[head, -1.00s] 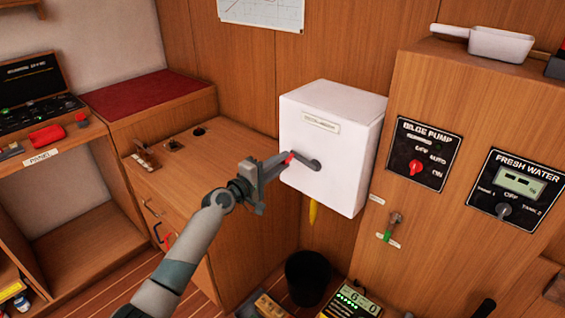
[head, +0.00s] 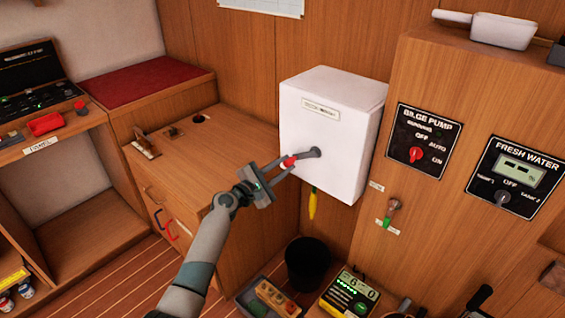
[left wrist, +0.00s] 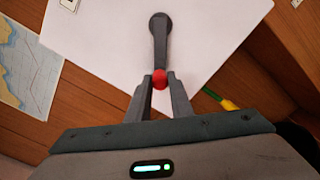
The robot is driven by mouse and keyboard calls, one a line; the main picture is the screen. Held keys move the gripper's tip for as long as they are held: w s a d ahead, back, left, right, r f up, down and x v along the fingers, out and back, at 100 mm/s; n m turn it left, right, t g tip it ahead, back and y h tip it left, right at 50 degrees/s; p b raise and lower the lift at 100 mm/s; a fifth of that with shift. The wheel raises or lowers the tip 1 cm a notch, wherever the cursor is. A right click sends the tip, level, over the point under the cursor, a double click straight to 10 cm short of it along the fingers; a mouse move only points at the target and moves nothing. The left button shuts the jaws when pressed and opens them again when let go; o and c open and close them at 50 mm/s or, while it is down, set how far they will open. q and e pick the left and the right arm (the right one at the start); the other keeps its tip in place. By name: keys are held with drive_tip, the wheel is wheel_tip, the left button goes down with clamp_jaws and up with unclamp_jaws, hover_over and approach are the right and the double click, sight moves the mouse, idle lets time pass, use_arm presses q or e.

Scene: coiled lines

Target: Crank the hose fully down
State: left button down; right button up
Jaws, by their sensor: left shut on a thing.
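A white wall box (head: 330,135) with a label plate carries a dark grey crank arm (head: 308,154) on its front; it also shows in the left wrist view (left wrist: 159,40). The crank's red knob (head: 289,161) sits at the arm's outer end, left of the hub. My left gripper (left wrist: 160,82) is shut on this red knob (left wrist: 160,79), one finger on each side. A yellow hose end (head: 313,205) hangs straight below the box; a yellow piece (left wrist: 230,104) shows at the box edge in the left wrist view. My right gripper is not in view.
A wooden cabinet (head: 240,150) stands left of the box. A panel at right carries the bilge pump switch (head: 415,154) and fresh water switch (head: 501,198). A black bin (head: 307,263) and a green-lit device (head: 349,295) are below.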

use_arm(q)
drive_tip(key=shift+f, duration=0.15)
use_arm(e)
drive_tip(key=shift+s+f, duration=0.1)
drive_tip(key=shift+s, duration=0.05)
use_arm(q)
drive_tip(key=c, duration=1.6)
unclamp_jaws()
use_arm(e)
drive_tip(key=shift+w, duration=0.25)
use_arm(q)
drive_tip(key=shift+o, duration=0.2)
